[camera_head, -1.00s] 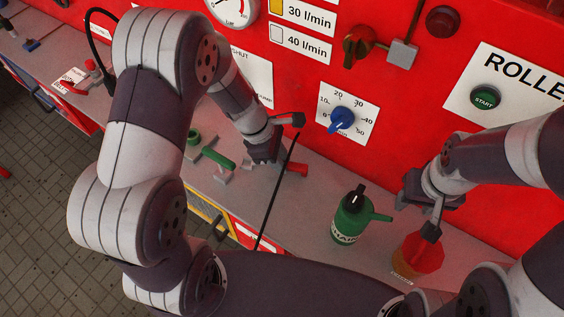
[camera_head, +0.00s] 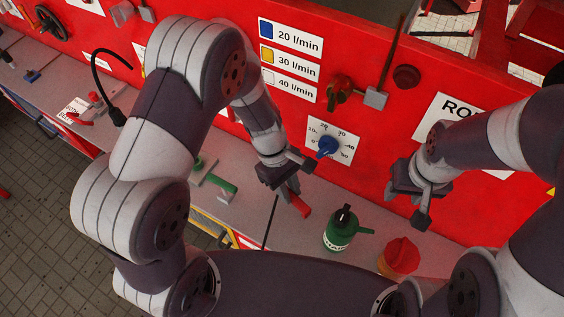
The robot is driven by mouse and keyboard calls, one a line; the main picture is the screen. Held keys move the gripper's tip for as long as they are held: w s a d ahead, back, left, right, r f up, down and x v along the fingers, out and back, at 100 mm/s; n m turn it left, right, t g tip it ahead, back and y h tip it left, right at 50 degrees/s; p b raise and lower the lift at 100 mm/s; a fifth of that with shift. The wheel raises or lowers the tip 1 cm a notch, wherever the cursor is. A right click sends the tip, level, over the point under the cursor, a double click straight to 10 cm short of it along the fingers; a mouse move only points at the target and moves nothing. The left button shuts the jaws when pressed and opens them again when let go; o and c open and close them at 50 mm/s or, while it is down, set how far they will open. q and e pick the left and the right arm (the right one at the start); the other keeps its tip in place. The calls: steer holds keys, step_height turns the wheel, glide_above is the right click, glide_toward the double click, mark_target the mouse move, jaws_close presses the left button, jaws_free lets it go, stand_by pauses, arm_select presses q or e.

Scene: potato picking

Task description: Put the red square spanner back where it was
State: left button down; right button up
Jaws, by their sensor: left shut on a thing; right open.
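A red-handled tool (camera_head: 300,205), which looks like the red square spanner, is at my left gripper (camera_head: 287,178). The gripper is shut on its grey end, and the red handle points down and to the right, tilted. Whether the handle touches the grey counter (camera_head: 255,208) cannot be told. A green-handled tool (camera_head: 222,187) lies on the counter to the left of it. My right gripper (camera_head: 408,203) is open and empty, above and apart from the red-topped container (camera_head: 400,254).
A green bottle (camera_head: 341,230) stands on the counter between the grippers. More red tools (camera_head: 83,115) lie at the far left. A black cable hangs near the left arm.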

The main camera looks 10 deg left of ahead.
arm_select(q)
steer(key=shift+w+a+f+m, duration=0.1)
steer(key=shift+w+f+m, duration=0.1)
steer(key=shift+f+m, duration=0.15)
steer(key=shift+w+f+m+b, duration=0.1)
steer(key=shift+f+m+b, duration=0.1)
steer(key=shift+m+b, duration=0.1)
step_height(320, 180, down, 5)
steer(key=b, duration=0.5)
steer(key=shift+f, duration=0.15)
steer(key=shift+f+b, duration=0.5)
steer(key=shift+b, duration=0.1)
steer(key=shift+r, duration=0.1)
steer(key=shift+f+b, duration=0.35)
steer(key=shift+f, duration=0.3)
steer(key=c, duration=0.9)
jaws_free()
